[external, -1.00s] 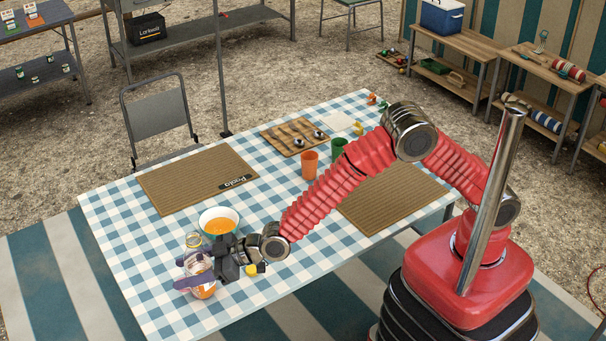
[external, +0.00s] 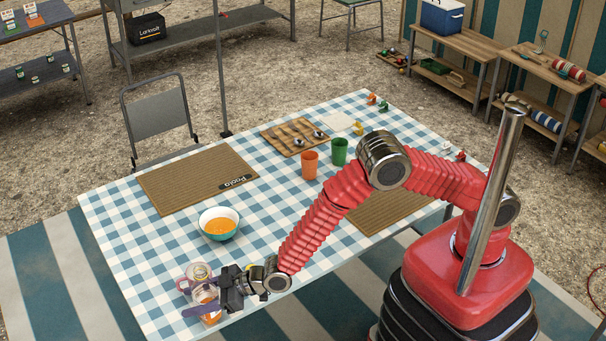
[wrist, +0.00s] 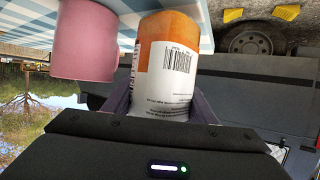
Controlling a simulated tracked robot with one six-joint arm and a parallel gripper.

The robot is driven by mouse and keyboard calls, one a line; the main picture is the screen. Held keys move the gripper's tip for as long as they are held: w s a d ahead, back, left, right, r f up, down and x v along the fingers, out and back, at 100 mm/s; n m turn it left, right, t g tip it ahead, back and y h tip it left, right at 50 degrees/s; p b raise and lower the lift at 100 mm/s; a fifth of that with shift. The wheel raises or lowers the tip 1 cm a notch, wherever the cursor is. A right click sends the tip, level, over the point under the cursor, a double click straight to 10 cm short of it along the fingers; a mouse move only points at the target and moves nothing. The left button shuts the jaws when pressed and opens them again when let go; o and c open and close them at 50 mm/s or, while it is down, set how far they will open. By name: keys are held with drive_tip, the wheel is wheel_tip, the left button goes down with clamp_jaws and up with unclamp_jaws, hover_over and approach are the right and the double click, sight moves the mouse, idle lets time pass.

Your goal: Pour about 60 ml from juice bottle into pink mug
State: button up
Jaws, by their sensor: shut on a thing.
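In the wrist view the bottle (wrist: 165,62) shows an orange band and a white label with a barcode. My gripper (external: 204,300) is shut on the bottle near the table's near-left corner; its purple fingers flank it. In the external view the bottle looks slightly tilted, top toward the upper left. The pink mug (wrist: 83,42) is right beside the bottle in the wrist view. In the external view the mug (external: 184,286) is mostly hidden behind the bottle, only a pink edge showing. Its inside cannot be seen.
A teal bowl of orange content (external: 218,227) stands behind the bottle. Orange (external: 309,166) and green (external: 339,152) cups stand mid-table. A woven placemat (external: 195,180) lies at the left, another under my arm. The checked cloth between bowl and cups is clear.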

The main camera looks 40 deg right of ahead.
sight(198, 295)
idle(0.4)
drive_tip(key=shift+s+a+r+m+g, duration=0.1)
drive_tip(key=shift+s+m+g, duration=0.05)
drive_tip(key=shift+m+g, duration=0.4)
drive_tip(key=shift+s+m+g, duration=0.15)
drive_tip(key=shift+m+g, duration=0.3)
drive_tip(key=shift+m, duration=0.2)
drive_tip(key=shift+s+f+m+g+y+p, duration=0.1)
drive_tip(key=shift+f+m+g+y+p, duration=0.1)
drive_tip(key=shift+m+g, duration=0.4)
drive_tip(key=shift+f+m+g+y+p, duration=0.1)
drive_tip(key=shift+m+g+y, duration=0.1)
drive_tip(key=shift+m+g, duration=0.35)
drive_tip(key=shift+s+a+f+m+g, duration=0.2)
drive_tip(key=shift+s+f+m+g, duration=0.1)
drive_tip(key=shift+s+m+g, duration=0.4)
drive_tip(key=shift+s+a+f+m+g+y, duration=0.15)
drive_tip(key=shift+s+f+m+g+y, duration=0.45)
drive_tip(key=shift+m, duration=0.25)
drive_tip(key=shift+s+a+r+m+g+p, duration=0.1)
drive_tip(key=shift+s+r+m+g+p, duration=0.25)
drive_tip(key=shift+r+m, duration=0.35)
drive_tip(key=shift+w+r+m+y, duration=0.2)
drive_tip(key=shift+r, duration=0.25)
drive_tip(key=shift+w+r+m+y, duration=0.15)
drive_tip(key=shift+r+m+y, duration=0.05)
drive_tip(key=shift+r, duration=0.25)
drive_tip(key=shift+r+m+g+p, duration=0.4)
drive_tip(key=shift+r+g+p, duration=0.1)
drive_tip(key=shift+r, duration=0.1)
